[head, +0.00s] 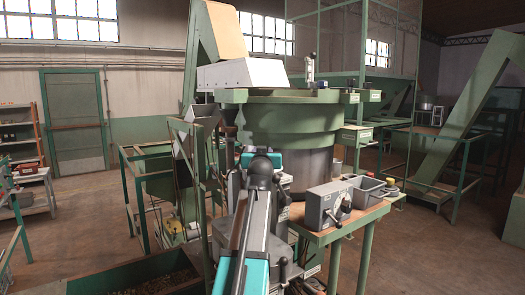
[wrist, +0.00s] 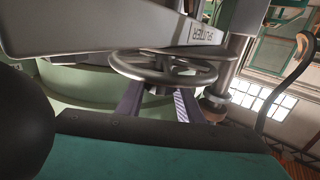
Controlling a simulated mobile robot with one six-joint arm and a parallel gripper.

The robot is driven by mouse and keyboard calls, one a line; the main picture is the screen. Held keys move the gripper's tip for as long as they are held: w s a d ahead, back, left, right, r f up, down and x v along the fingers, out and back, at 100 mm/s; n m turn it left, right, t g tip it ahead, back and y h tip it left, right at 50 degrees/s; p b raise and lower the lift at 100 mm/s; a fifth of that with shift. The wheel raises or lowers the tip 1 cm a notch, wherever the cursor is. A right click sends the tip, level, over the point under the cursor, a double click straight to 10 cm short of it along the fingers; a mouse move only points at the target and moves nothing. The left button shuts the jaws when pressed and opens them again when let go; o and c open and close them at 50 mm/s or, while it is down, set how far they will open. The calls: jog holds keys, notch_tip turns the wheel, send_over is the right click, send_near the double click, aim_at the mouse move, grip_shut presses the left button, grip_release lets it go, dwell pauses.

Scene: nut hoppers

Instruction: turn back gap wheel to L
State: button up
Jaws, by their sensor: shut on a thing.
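The gap wheel (wrist: 160,80) is a grey metal handwheel with spokes, in the middle of the wrist view, under a grey lettered plate (wrist: 100,25). My gripper (wrist: 160,92) reaches up to it from below with two dark fingers, and they are shut on the wheel's near rim. The exact contact is hard to see. I cannot make out a pointer or an L mark. In the head view my arm runs up to the green machine (head: 290,120) and hides the wheel and the gripper.
A grey box with a lever (head: 328,205) stands on a small bench right of my arm, with a grey tray (head: 367,189) behind it. A green bin (head: 95,285) is at the lower left. In the wrist view a curved dark rod (wrist: 287,85) hangs at the right.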

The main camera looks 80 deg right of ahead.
jog(key=shift+n+t, duration=0.3)
jog(key=shift+t, duration=0.2)
dwell(0.3)
jog(key=o, duration=1.1)
jog(key=shift+c, duration=0.2)
jog(key=shift+a, duration=0.15)
jog(key=shift+s+a+f, duration=0.15)
jog(key=shift+s+a, duration=0.05)
jog(key=shift+a, duration=0.7)
jog(key=s+a+b, duration=0.2)
jog(key=a+b, duration=0.2)
jog(key=a, duration=0.7)
jog(key=shift+a, duration=0.3)
